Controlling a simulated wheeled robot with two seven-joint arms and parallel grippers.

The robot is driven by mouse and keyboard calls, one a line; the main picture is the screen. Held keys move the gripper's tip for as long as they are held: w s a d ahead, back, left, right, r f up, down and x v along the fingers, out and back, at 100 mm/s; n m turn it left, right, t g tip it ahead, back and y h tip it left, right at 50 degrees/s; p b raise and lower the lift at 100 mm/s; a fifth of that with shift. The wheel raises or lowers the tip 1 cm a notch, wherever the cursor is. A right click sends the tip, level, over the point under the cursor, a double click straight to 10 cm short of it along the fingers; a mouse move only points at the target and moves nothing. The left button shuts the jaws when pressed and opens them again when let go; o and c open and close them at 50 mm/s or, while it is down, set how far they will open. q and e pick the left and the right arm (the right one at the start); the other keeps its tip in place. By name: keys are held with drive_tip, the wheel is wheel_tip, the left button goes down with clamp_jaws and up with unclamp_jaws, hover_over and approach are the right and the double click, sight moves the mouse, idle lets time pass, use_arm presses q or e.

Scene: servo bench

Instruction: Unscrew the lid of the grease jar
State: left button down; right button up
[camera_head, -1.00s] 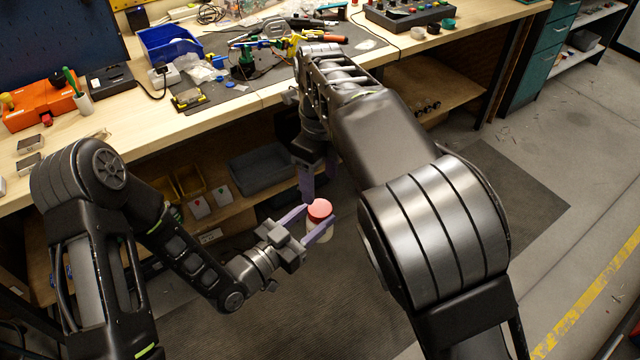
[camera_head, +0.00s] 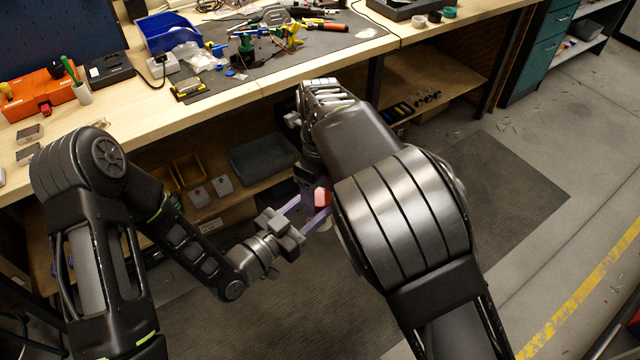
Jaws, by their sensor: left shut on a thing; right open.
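The grease jar (camera_head: 325,225) is held in the air in front of the bench, and only a small pale part of its body shows. Its red lid (camera_head: 322,197) is on top. My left gripper (camera_head: 313,208) comes in from the left with purple fingers shut on the jar. My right gripper (camera_head: 311,190) is open and points down at the lid from above. One of its purple fingers shows beside the lid, on the left. The rest of it is largely hidden by my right arm, and I cannot tell whether it touches the lid.
The workbench (camera_head: 225,105) runs behind, with a blue bin (camera_head: 168,33), an orange case (camera_head: 38,92) and tools on a dark mat. Below it, a shelf holds a grey tray (camera_head: 262,160) and yellow bins (camera_head: 188,170). The floor to the right is clear.

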drive_tip(key=shift+c, duration=0.5)
clamp_jaws()
drive_tip(key=shift+o, duration=0.8)
unclamp_jaws()
drive_tip(key=shift+r, duration=0.1)
drive_tip(key=shift+r, duration=2.2)
